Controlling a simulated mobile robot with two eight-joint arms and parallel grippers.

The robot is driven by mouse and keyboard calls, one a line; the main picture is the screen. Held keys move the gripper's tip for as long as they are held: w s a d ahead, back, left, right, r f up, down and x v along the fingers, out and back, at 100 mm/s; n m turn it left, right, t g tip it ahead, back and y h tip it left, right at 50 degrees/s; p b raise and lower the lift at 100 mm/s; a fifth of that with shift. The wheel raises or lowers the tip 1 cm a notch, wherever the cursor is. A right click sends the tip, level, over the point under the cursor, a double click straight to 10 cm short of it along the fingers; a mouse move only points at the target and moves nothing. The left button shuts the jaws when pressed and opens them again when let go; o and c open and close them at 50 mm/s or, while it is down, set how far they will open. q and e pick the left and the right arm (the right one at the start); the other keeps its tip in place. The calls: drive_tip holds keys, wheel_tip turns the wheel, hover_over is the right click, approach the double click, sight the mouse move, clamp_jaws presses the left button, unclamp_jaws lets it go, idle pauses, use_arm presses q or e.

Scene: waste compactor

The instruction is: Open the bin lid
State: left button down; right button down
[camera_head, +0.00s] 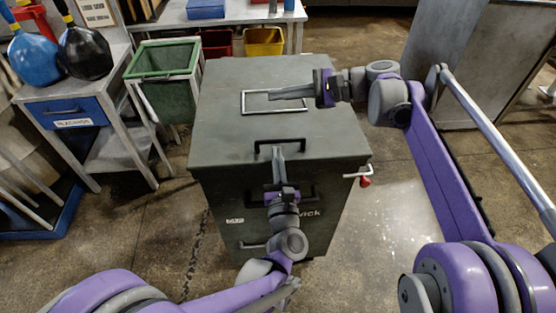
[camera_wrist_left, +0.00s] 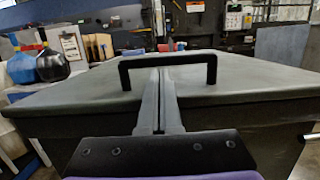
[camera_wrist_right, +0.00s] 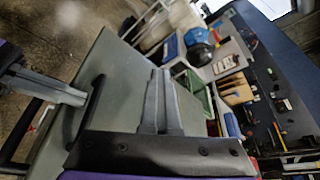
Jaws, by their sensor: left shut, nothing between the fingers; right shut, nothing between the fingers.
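The bin is a dark green-grey box with a closed flat lid (camera_head: 225,85). A black bar handle (camera_head: 283,142) stands at the lid's front edge; it also shows in the left wrist view (camera_wrist_left: 190,59). My left gripper (camera_head: 275,150) is shut and empty, its fingertips at the handle's opening, just below the bar in the left wrist view. Contact cannot be told. My right gripper (camera_head: 272,96) is shut and empty over the lid's middle, by a pale rectangular frame (camera_head: 262,111).
A red-knobbed lever (camera_head: 365,181) sticks out at the bin's right side. A green bin (camera_head: 165,60) and a small table with a blue drawer (camera_head: 70,112) stand at the left. A workbench (camera_head: 240,16) is behind. The floor right of the bin is clear.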

use_arm(q)
drive_tip(key=shift+r, duration=0.1)
drive_tip(key=shift+w+r, duration=0.1)
drive_tip(key=shift+r, duration=1.5)
use_arm(e)
drive_tip(key=c, duration=1.1)
unclamp_jaws()
